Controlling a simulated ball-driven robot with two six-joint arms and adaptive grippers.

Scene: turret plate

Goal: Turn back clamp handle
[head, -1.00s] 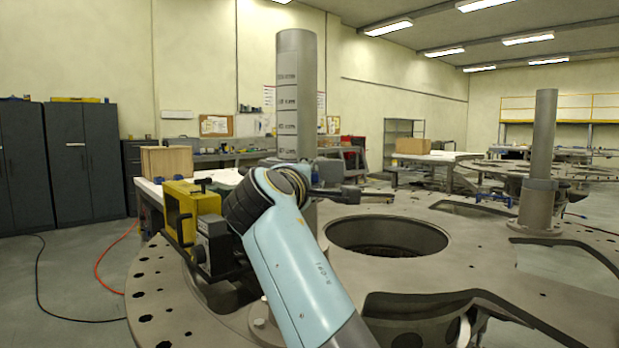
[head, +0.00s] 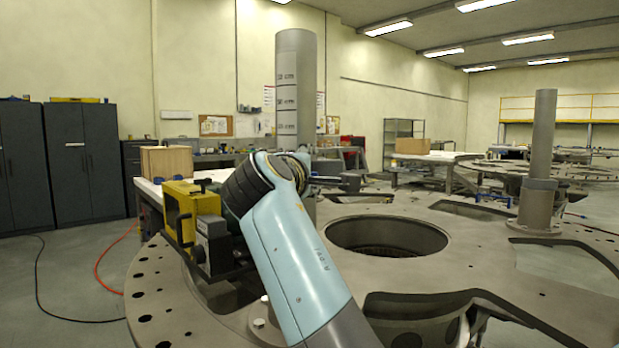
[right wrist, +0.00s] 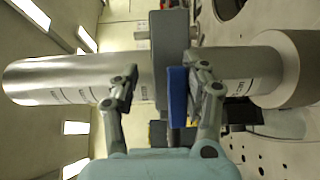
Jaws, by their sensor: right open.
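The column (head: 296,80) with centimetre marks stands on the turret plate, and a grey clamp (head: 340,184) sits around it. In the right wrist view the column (right wrist: 80,78) runs sideways, with the clamp body (right wrist: 170,50) across it. The blue clamp handle (right wrist: 178,97) lies between the fingers of my right gripper (right wrist: 163,84). The gripper is open, and the handle is close to the right-hand finger; whether they touch cannot be told. In the head view my right wrist hides the gripper and handle. My left gripper is not in view.
A yellow box-shaped unit (head: 183,212) with grey parts stands left of my right wrist. The turret plate (head: 480,262) has a large round hole (head: 387,237) and cutouts. A second column (head: 543,135) stands at right. Dark cabinets (head: 85,160) stand far left.

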